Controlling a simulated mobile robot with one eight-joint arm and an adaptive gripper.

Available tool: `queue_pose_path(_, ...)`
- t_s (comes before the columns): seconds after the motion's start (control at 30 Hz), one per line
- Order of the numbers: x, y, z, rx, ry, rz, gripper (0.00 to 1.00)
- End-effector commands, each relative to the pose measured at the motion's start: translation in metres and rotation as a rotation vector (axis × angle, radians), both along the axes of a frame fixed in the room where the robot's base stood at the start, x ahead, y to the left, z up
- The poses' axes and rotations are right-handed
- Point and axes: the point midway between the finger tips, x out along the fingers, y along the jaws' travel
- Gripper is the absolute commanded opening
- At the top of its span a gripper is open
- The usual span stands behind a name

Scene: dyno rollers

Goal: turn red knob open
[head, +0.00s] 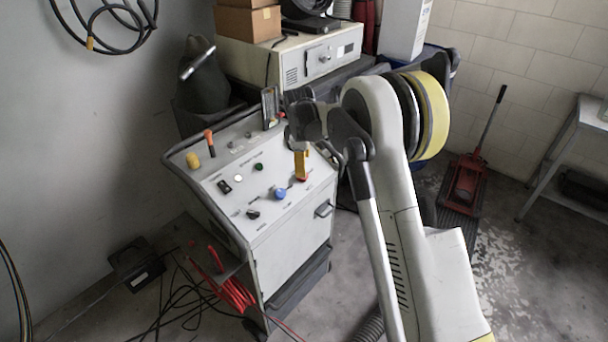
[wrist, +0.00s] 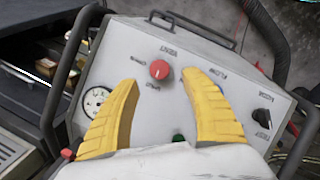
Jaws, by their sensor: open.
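The red knob (wrist: 159,70) is round and sits on the pale grey panel (wrist: 215,60) in the wrist view, with small printed labels around it. My gripper (wrist: 158,82) is open, its two yellow fingers on either side of the knob in the picture. The knob appears slightly beyond the fingertips; I cannot tell how close they are, and no contact is clear. In the head view my gripper (head: 301,170) points down at the right part of the console top (head: 235,205). A bit of red shows under its finger there, and the rest is hidden.
A round gauge (wrist: 95,102), a green button (wrist: 179,138) and a black knob (wrist: 262,116) share the panel. The head view shows a blue knob (head: 280,193) and an orange-handled lever (head: 209,140) on the console. A cream box (head: 300,62) stands behind.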

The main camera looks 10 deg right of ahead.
Motion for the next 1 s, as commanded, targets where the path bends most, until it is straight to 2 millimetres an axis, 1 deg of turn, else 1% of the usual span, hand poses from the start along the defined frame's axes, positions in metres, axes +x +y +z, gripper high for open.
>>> queue_pose_path(0.03, 0.003, -0.001, -0.014, 0.0, 0.0, -0.001, 0.55)
queue_pose_path(0.1, 0.006, -0.003, -0.028, 0.0, -0.001, -0.001, 0.55)
queue_pose_path(0.2, 0.01, -0.004, -0.046, 0.0, -0.001, -0.001, 0.55)
queue_pose_path(0.3, 0.013, -0.006, -0.058, 0.0, -0.001, -0.001, 0.55)
queue_pose_path(0.4, 0.015, -0.006, -0.066, 0.0, -0.001, -0.002, 0.55)
queue_pose_path(0.5, 0.015, -0.007, -0.07, 0.001, -0.001, -0.002, 0.55)
queue_pose_path(0.73, 0.015, -0.007, -0.069, 0.001, -0.001, -0.002, 0.55)
queue_pose_path(0.77, 0.015, -0.007, -0.069, 0.001, -0.001, -0.002, 0.53)
queue_pose_path(0.8, 0.015, -0.007, -0.069, 0.001, -0.001, -0.002, 0.41)
queue_pose_path(0.87, 0.015, -0.007, -0.069, 0.001, -0.001, -0.002, 0.22)
queue_pose_path(0.9, 0.015, -0.007, -0.069, 0.001, -0.001, -0.002, 0.1)
queue_pose_path(0.93, 0.015, -0.007, -0.069, 0.001, -0.001, -0.002, 0.01)
queue_pose_path(1.0, 0.015, -0.007, -0.069, 0.001, -0.001, -0.002, 0.01)
